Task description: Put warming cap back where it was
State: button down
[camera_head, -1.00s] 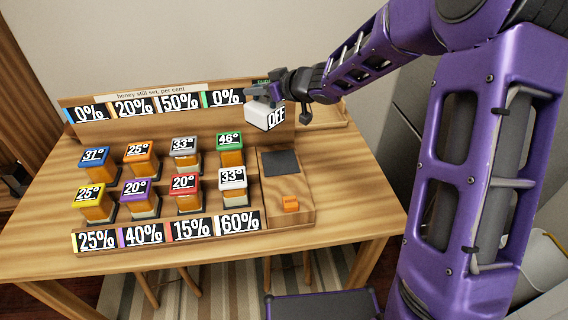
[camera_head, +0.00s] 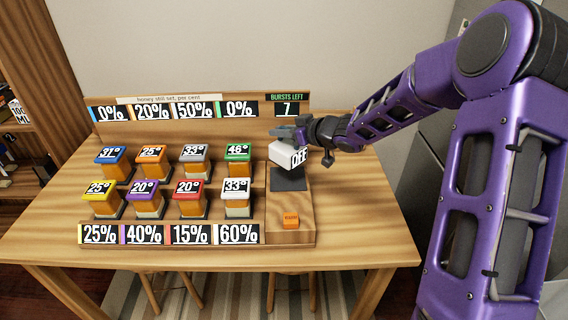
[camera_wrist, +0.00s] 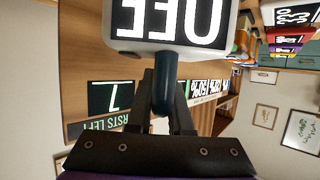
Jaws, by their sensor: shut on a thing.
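The warming cap is a white block (camera_head: 283,154) with a black "OFF" label on its side. My gripper (camera_head: 292,134) is shut on it from above and holds it over the dark square pad (camera_head: 288,180) on the right of the wooden stand. The cap looks a little above the pad; the exact gap is hard to tell. In the wrist view the white cap (camera_wrist: 152,46) shows at the top, with my gripper's fingers (camera_wrist: 163,95) closed on a dark stem joined to it.
Several honey jars with coloured lids stand in two rows left of the pad, the green-lidded jar (camera_head: 237,160) nearest. Behind is a panel with a "BURSTS LEFT 7" display (camera_head: 287,108). Table at right is clear.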

aim_at(299, 152)
jog(key=shift+f+b, duration=0.85)
jog(key=shift+f, duration=2.3)
jog(key=shift+f, duration=0.2)
jog(key=c, duration=0.8)
grip_release()
jog(key=shift+r, duration=0.2)
jog(key=shift+s+d+r, duration=0.15)
jog(key=shift+s+d, duration=0.05)
jog(key=shift+d, duration=0.05)
jog(key=p+v, duration=0.2)
jog(key=v, duration=0.9)
jog(key=shift+s+d+p, duration=0.15)
jog(key=shift+p, duration=0.15)
